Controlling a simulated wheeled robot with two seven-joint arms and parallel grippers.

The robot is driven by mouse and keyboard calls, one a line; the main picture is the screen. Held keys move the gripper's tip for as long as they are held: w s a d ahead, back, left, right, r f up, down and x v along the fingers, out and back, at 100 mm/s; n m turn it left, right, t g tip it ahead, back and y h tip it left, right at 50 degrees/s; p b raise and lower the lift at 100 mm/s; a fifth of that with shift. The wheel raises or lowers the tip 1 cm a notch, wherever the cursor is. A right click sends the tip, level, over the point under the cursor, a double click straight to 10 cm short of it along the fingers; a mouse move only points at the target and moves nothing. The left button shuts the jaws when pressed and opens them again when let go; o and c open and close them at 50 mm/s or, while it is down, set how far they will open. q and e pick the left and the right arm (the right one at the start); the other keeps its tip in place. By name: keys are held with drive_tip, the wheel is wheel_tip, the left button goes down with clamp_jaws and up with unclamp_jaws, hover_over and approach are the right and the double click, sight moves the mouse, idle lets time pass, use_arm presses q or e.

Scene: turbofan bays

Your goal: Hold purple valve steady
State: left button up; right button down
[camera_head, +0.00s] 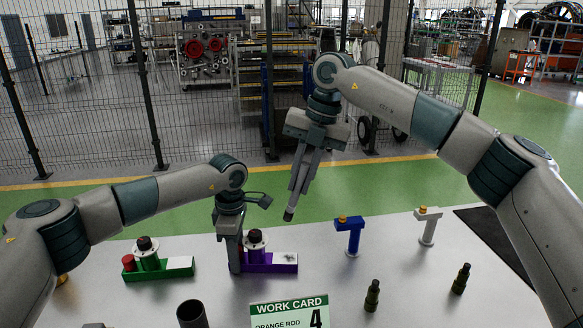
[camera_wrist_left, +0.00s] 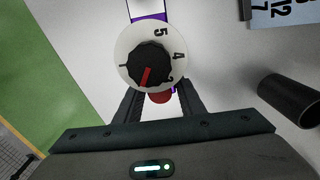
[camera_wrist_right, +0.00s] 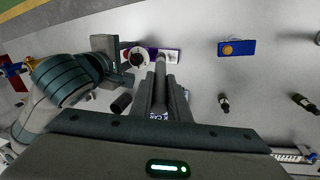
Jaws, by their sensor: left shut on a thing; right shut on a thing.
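The purple valve (camera_head: 270,262) stands upright on the table, with a black knob on a white dial plate. In the left wrist view the dial (camera_wrist_left: 148,57) shows numbers, and the knob's red pointer points towards the lower edge. My left gripper (camera_head: 235,262) is shut at the valve's left end, its fingers around a red part (camera_wrist_left: 160,97); the exact contact is partly hidden by the dial. My right gripper (camera_head: 300,180) is shut on a dark grey rod (camera_wrist_right: 160,75), held in the air above and right of the valve.
A green valve (camera_head: 165,267) stands to the left. A black cup (camera_head: 191,314) and work card (camera_head: 290,313) are at the front. A blue stand (camera_head: 354,238), a white stand (camera_head: 429,228) and two dark bottles (camera_head: 372,296) are at right. The table between is clear.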

drive_tip(key=f, duration=0.2)
drive_tip(key=d+f, duration=0.1)
drive_tip(key=shift+s+f, duration=0.1)
drive_tip(key=shift+s, duration=0.3)
